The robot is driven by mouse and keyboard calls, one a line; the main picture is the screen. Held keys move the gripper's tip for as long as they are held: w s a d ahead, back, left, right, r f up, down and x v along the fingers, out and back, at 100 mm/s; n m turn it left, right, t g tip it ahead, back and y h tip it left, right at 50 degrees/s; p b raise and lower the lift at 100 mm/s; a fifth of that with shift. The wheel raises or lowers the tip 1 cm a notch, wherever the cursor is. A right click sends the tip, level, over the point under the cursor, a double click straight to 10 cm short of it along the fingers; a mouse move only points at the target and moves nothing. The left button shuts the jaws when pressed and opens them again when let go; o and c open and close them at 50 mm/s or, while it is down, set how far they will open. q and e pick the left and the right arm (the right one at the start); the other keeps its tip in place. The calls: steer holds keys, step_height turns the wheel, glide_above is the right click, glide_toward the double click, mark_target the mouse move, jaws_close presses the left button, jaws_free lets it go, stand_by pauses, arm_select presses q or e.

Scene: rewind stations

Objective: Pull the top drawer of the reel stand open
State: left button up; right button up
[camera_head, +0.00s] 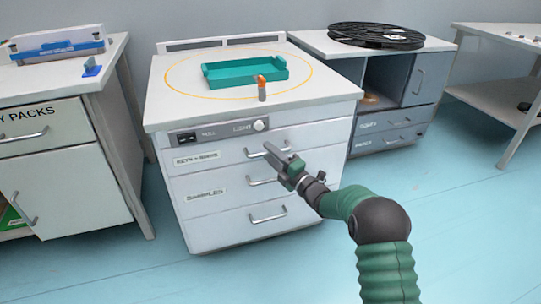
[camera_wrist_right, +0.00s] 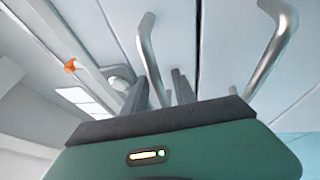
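The white drawer cabinet (camera_head: 240,221) in the middle has three drawers, all closed. My right gripper (camera_head: 284,157) is at its top drawer, by the bar handle (camera_head: 255,154). In the right wrist view that handle (camera_wrist_right: 147,50) runs down between the two spread fingers (camera_wrist_right: 160,92); contact cannot be made out. The second drawer's handle (camera_wrist_right: 270,52) is to the right there. A black reel (camera_head: 376,36) lies on the grey-blue stand (camera_head: 356,106) at the right, whose low drawers (camera_head: 384,122) look closed. My left gripper is out of view.
A teal tray (camera_head: 245,71) and an orange-topped cylinder (camera_head: 262,91) stand on the white cabinet's top. A control panel with a round knob (camera_head: 259,126) is above the top drawer. Another cabinet (camera_head: 62,165) is at the left. The blue floor in front is clear.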

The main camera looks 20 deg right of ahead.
jaws_close()
steer(key=shift+a, duration=0.1)
steer(key=shift+a+f, duration=0.1)
steer(key=shift+f, duration=0.05)
stand_by(0.9)
